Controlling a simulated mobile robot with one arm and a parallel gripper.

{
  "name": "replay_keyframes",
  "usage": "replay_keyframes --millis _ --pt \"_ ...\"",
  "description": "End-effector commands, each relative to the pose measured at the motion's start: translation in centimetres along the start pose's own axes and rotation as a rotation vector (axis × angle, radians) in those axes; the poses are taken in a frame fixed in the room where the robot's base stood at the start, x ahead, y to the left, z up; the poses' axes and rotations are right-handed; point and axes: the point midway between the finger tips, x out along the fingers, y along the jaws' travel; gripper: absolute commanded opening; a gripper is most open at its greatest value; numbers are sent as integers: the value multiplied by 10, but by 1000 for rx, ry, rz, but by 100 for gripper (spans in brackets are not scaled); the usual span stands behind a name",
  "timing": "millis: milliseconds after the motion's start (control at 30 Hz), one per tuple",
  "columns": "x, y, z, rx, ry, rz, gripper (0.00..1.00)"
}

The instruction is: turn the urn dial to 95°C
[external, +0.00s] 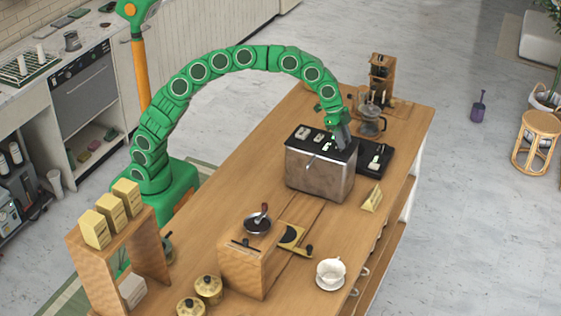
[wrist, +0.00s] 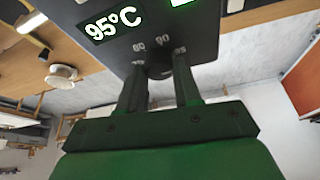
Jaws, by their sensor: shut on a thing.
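The urn is a brushed-metal box (external: 318,178) with a black top panel, standing mid-table. In the wrist view its black panel (wrist: 205,40) fills the top of the picture, with a lit display reading 95°C (wrist: 113,24). The dark dial (wrist: 159,70) lies between my fingertips, with small numerals around it, 90 among them. My gripper (external: 341,143) reaches down onto the right end of the urn's top; in the wrist view its two fingers (wrist: 158,82) are shut on the dial. The dial's pointer is hard to make out, and in the external view my gripper hides the dial.
A black scale (external: 375,160) sits right beside the urn, and a glass pot (external: 371,121) stands behind it. A small sign (external: 372,198) is at the right front. A wooden grinder box (external: 250,262) and a white cup (external: 330,271) stand nearer the camera.

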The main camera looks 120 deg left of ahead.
Motion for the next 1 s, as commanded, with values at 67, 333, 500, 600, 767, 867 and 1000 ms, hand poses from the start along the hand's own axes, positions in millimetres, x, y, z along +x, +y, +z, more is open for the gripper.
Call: replay_keyframes --millis 67,333,500,600,767,867,1000 --pt "0 0 0 13 -1 6 3" --pt "0 -1 1 30 -2 13 3" --pt "0 0 1 29 -2 13 3" --pt "0 -1 1 29 -2 13 38" --pt "0 0 0 29 -1 13 59" --pt "0 0 0 29 -1 13 59" --pt "0 0 0 29 -1 12 59"
